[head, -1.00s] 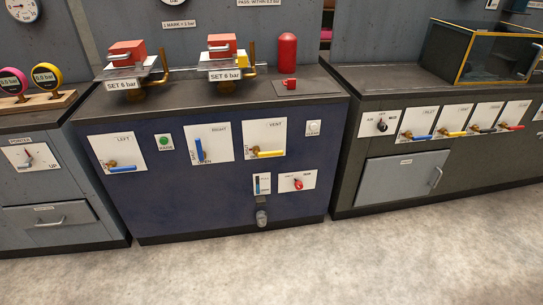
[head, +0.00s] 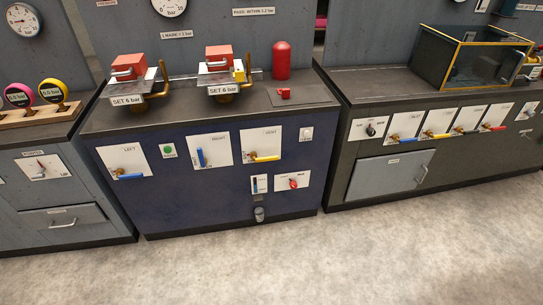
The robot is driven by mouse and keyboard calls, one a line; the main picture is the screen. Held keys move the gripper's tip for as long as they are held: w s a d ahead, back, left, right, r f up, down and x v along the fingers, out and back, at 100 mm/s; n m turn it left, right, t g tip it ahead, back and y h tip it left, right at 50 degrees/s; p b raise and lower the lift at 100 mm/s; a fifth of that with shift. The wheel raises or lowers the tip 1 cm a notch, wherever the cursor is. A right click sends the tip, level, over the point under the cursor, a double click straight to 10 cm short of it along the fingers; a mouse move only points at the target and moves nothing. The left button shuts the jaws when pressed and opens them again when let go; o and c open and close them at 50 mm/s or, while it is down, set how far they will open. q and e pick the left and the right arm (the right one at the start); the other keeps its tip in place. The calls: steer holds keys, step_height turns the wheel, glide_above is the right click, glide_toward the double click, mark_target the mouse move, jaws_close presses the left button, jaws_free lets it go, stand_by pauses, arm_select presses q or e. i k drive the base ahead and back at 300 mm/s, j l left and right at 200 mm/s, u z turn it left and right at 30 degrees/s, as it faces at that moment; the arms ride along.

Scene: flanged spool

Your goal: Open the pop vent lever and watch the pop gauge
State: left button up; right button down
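Neither gripper is in view. The blue cabinet carries a white plate with a yellow-handled lever (head: 265,158); its handle lies about level, pointing right. The right cabinet has a row of plates with a blue lever (head: 402,139), a yellow lever (head: 440,134), a black lever (head: 466,131) and a red lever (head: 495,127), all about level. Their small labels are too blurred to tell which is the pop vent. A round white gauge (head: 170,7) on the back panel is cut by the top edge. Another gauge (head: 22,20) is at the far left. Neither reading is clear.
On the blue cabinet stand two red-topped devices (head: 127,67) (head: 217,58) marked SET 6 bar, and a red cylinder (head: 281,61). A glass-fronted box (head: 474,60) sits on the right cabinet. The floor (head: 300,260) in front is clear.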

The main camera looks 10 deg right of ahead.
mark_target(253, 156)
steer(key=i+u, duration=0.15)
steer(key=i, duration=0.35)
steer(key=i+l+u, duration=0.15)
steer(key=i, duration=0.3)
steer(key=i+l+u, duration=0.15)
steer(key=i, duration=0.3)
